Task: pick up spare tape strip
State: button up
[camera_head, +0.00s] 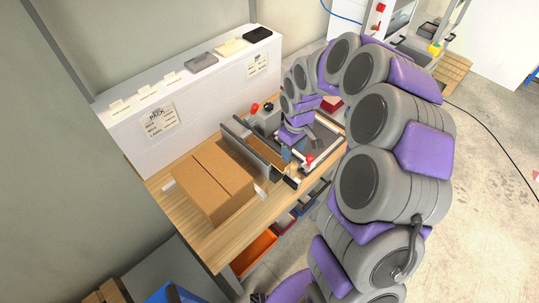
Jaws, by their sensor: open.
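My arm arches in from the right, and my gripper (302,146) is low over the box former (238,135) on the wooden bench. The gripper is open. It is small in this view, and the space between its fingers is not clear. I cannot make out a tape strip for certain; it may be hidden behind the gripper or too small to tell. A pale strip-like piece (169,187) shows at the left edge of the cardboard box, but I cannot tell what it is.
A closed cardboard box (212,182) stands on the bench (213,248) left of the former. Red-knobbed clamps (308,159) stand close to my gripper. A white ledge (165,98) behind carries cards and small blocks. An orange bin (253,250) sits below the bench.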

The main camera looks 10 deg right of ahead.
aim_at(288, 166)
notch_tip(288, 166, down, 2)
jog(key=shift+f, duration=0.1)
jog(key=shift+a+f, duration=0.6)
notch_tip(288, 166, down, 4)
jog(key=shift+f+b, duration=0.25)
jog(key=shift+b, duration=0.45)
jog(key=shift+a, duration=0.15)
jog(key=c, duration=0.5)
grip_shut()
